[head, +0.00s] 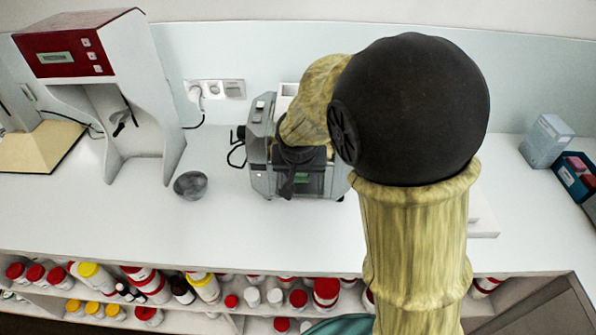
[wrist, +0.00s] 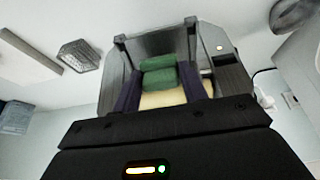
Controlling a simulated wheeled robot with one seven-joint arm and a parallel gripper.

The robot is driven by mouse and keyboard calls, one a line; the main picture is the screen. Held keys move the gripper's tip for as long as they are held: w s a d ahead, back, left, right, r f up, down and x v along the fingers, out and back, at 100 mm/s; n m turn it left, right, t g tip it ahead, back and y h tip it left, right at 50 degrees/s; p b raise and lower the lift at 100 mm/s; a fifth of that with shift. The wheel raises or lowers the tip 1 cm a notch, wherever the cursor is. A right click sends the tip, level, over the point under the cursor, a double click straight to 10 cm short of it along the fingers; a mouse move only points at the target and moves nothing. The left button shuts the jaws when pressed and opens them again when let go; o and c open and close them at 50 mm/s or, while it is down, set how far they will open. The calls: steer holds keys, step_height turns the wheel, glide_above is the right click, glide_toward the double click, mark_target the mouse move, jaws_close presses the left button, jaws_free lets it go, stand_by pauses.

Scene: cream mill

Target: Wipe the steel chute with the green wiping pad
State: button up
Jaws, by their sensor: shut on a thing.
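My gripper (wrist: 164,88) shows in the wrist view with its two dark fingers on either side of the green wiping pad (wrist: 158,76). It is shut on the pad, which has a pale yellow part nearer the gripper body. Just beyond the pad is a grey metal surface of the steel chute (wrist: 152,48), between the machine's dark sides. I cannot tell whether the pad touches it. In the head view my gripper (head: 289,180) points down at the front of the grey machine (head: 262,140). My arm hides the machine's right part, and the pad is not clear there.
A dark grey bowl (head: 190,185) stands left of the machine on the white counter (head: 130,218). A red and white appliance (head: 115,80) stands further left. A grey box (head: 546,140) and a teal bin (head: 574,178) stand at the right. Jars fill the shelf below.

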steer(key=shift+r, duration=0.55)
steer(key=shift+p+v, duration=0.7)
steer(key=shift+v, duration=0.1)
steer(key=shift+d+r+p, duration=0.2)
steer(key=shift+r+p, duration=0.15)
steer(key=shift+r, duration=0.15)
steer(key=shift+s+a, duration=0.1)
steer(key=shift+a, duration=0.1)
